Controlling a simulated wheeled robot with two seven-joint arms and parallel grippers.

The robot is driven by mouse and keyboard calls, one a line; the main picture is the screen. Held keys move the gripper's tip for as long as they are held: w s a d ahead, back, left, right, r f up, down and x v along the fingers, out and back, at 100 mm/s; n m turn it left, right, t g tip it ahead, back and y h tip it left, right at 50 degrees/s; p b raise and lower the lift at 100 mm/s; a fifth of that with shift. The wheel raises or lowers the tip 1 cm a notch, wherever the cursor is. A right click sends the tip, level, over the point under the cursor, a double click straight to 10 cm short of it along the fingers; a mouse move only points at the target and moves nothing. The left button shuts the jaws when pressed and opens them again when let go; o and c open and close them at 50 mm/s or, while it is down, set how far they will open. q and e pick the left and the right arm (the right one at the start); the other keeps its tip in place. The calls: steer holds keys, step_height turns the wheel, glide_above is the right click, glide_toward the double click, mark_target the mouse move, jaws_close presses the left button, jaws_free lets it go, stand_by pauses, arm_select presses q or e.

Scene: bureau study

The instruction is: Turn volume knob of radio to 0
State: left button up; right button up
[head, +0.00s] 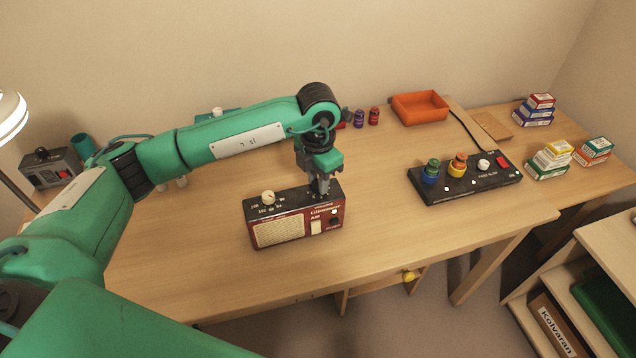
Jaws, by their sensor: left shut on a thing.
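A dark red radio (277,232) with a tan speaker grille stands upright on the wooden desk. Its top is black, with a cream knob (268,197) and printed marks on the left part. A dark knob (334,223) is on the right of its front. My left gripper (320,188) points down at the right end of the radio's top and is shut on a small part there. The fingers hide that part, so I cannot tell its setting. The cream knob is apart from the fingers. My right gripper is not in view.
A black control box (465,187) with colored knobs stands right of the radio. An orange tray (420,107), small colored jars (374,116) and stacked boxes (551,157) are farther back. A grey device (50,167) is at the left. The desk in front of the radio is clear.

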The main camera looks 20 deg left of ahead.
arm_select(q)
steer(key=shift+f+n+b, duration=0.1)
steer(key=shift+n+b, duration=0.25)
steer(key=shift+n, duration=0.45)
steer(key=shift+n+b, duration=0.55)
steer(key=shift+n, duration=1.25)
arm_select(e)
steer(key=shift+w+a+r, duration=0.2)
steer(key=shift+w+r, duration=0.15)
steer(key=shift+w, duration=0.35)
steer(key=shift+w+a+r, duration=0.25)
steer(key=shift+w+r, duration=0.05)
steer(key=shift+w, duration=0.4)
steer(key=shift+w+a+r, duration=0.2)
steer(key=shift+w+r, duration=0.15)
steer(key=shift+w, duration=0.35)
arm_select(q)
steer(key=o, duration=1)
